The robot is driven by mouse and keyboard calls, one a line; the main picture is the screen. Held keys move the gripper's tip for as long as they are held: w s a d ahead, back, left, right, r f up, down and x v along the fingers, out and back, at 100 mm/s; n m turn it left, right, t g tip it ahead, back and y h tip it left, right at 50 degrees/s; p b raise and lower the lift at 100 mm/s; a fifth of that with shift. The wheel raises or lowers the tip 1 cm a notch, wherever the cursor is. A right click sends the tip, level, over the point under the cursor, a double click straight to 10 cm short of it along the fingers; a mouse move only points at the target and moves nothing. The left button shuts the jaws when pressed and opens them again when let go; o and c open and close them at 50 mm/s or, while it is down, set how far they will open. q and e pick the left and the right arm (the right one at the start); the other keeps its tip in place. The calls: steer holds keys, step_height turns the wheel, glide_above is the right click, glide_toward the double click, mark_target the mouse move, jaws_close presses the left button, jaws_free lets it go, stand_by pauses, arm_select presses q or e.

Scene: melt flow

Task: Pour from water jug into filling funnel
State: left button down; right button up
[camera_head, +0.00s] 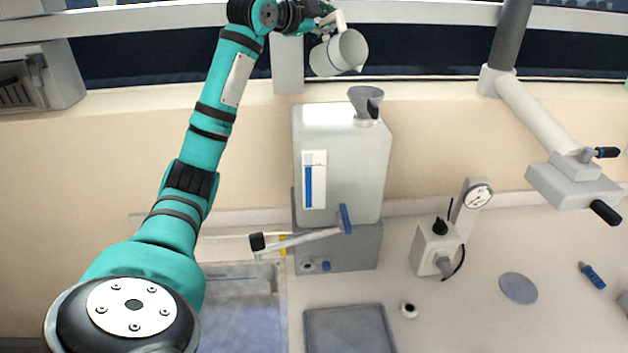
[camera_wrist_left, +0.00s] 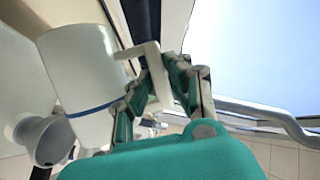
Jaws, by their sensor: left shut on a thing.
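The water jug (camera_head: 339,54) is a pale grey-white vessel, held tilted above the tank at the top of the head view. My left gripper (camera_head: 326,22) is shut on its handle. The jug's mouth faces to the right and down, toward the viewer. The filling funnel (camera_head: 366,101) is a grey cone on the top right of the white tank (camera_head: 342,160), below the jug and slightly right of it. In the left wrist view the jug (camera_wrist_left: 80,70) is large at left, with the funnel (camera_wrist_left: 40,138) just beyond its lower edge. No water stream shows. My right gripper is not in view.
A blue level gauge (camera_head: 314,180) is on the tank's front, and a lever tap (camera_head: 300,240) sticks out below. A sink basin (camera_head: 240,310) lies at lower left. A gauge device (camera_head: 436,245) stands right of the tank. A jointed white arm (camera_head: 540,115) hangs at right.

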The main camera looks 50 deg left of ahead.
arm_select(q)
steer(key=shift+d+r, duration=0.3)
steer(key=shift+d, duration=0.05)
stand_by(1.1)
steer(key=a+r+n+p, duration=0.1)
steer(key=p, duration=0.2)
steer(key=shift+w+a+p, duration=0.1)
steer(key=shift+a+p, duration=0.2)
steer(key=shift+a+f+n+g, duration=0.1)
steer(key=shift+a+n+g, duration=0.15)
steer(key=shift+n+g, duration=0.05)
steer(key=shift+a+f+h, duration=0.1)
steer(key=shift+f+h, duration=0.1)
steer(key=shift+h, duration=0.1)
